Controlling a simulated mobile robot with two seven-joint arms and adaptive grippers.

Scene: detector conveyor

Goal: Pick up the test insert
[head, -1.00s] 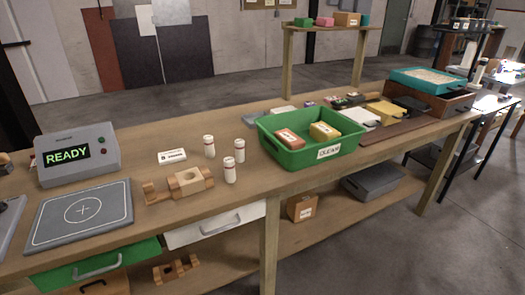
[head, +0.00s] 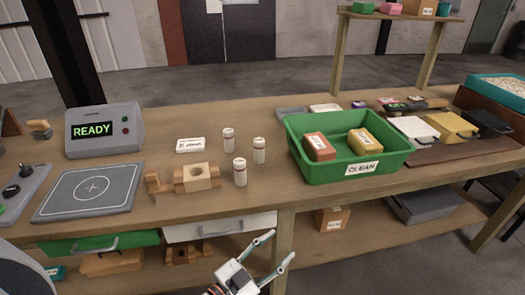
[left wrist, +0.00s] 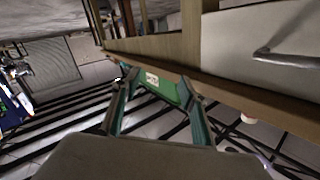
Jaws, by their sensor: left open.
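I cannot tell for sure which thing is the test insert. A white labelled card (head: 191,145) lies behind the block. My left gripper (head: 281,246) is open and empty, in front of the table and below its top, apart from these things. Its two fingers also show spread in the left wrist view (left wrist: 155,95). My right gripper is not in view.
A green CLEAN bin (head: 345,175) holds two boxes. A white drawer (head: 218,228) sits under the tabletop near my gripper. The tabletop edge lies between gripper and objects.

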